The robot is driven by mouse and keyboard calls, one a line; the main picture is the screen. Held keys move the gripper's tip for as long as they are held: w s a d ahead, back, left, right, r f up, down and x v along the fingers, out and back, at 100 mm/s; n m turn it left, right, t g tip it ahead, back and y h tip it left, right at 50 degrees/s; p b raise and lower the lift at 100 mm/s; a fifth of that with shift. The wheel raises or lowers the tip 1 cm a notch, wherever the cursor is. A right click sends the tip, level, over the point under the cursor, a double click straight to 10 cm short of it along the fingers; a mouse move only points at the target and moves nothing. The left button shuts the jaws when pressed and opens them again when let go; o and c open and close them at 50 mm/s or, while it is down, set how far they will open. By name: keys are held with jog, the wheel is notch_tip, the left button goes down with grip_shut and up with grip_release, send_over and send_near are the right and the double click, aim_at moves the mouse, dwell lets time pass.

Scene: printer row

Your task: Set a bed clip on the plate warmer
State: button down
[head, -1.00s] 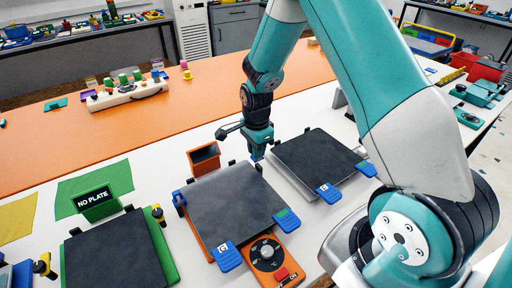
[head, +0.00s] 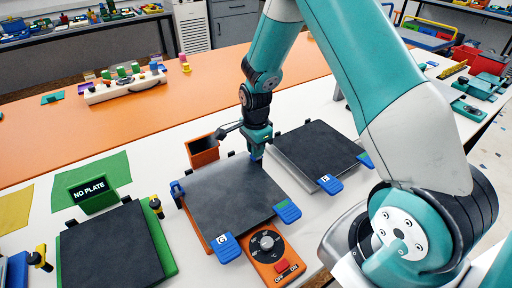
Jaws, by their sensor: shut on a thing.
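The plate warmer (head: 267,243) is orange, with a dial and an OFF/ON switch at its front. A dark plate (head: 228,203) lies on it. Blue bed clips sit at its front left (head: 226,247), front right (head: 287,210) and back left (head: 177,190). My gripper (head: 256,154) points down at the plate warmer's back right corner, shut on a small blue piece that looks like a bed clip. The gripper mostly hides that piece; I cannot tell whether it touches the plate.
An open orange bin (head: 203,154) stands just behind the warmer. A second dark plate (head: 316,152) with blue clips lies to the right, close to my gripper. A green-framed bed (head: 110,250) and a NO PLATE sign (head: 88,190) are at left.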

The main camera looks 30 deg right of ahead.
jog(key=c, duration=0.6)
grip_release()
jog(key=shift+r+p, duration=2.4)
jog(key=shift+r, duration=0.6)
